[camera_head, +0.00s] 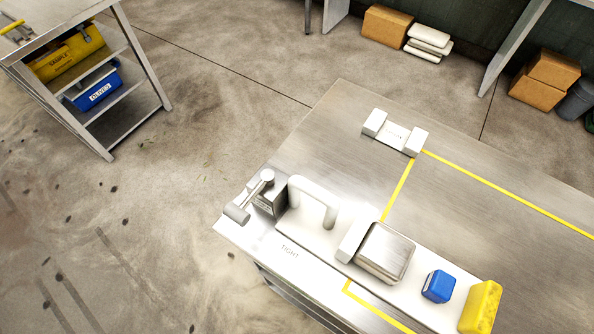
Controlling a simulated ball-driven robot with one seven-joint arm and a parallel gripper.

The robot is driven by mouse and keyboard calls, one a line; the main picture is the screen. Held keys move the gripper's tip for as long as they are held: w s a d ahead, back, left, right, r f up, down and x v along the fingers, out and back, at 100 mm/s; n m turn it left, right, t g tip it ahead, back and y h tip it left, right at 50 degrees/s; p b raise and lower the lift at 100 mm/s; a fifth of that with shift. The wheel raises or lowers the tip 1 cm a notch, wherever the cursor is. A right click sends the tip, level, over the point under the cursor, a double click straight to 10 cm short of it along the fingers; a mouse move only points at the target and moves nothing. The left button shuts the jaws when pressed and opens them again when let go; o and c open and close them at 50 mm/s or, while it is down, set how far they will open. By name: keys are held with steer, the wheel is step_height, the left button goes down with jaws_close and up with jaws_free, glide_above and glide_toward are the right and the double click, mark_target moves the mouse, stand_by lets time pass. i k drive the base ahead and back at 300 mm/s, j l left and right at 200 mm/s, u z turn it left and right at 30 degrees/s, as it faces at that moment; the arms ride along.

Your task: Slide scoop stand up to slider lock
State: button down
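A grey metal lever with a round grip (250,197) on a small dark block (268,198) stands at the table's left corner; it looks like the slider lock. A long white board (315,235) with an upright white handle (313,200) lies beside it, its left end close to the block; I cannot tell whether they touch. I cannot tell for certain which of these two is the scoop stand. My gripper is not in view.
On the board are a white block (352,240), a metal-topped box (385,250), a blue block (438,286) and a yellow block (481,307). The word TIGHT is on the near edge. The steel table (350,155) is bare mid-left; yellow lines (500,190) mark its right part.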

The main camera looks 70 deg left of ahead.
mark_target(373, 254)
steer(key=i+l+u, duration=0.1)
steer(key=l+u, duration=1.3)
steer(key=j, duration=0.1)
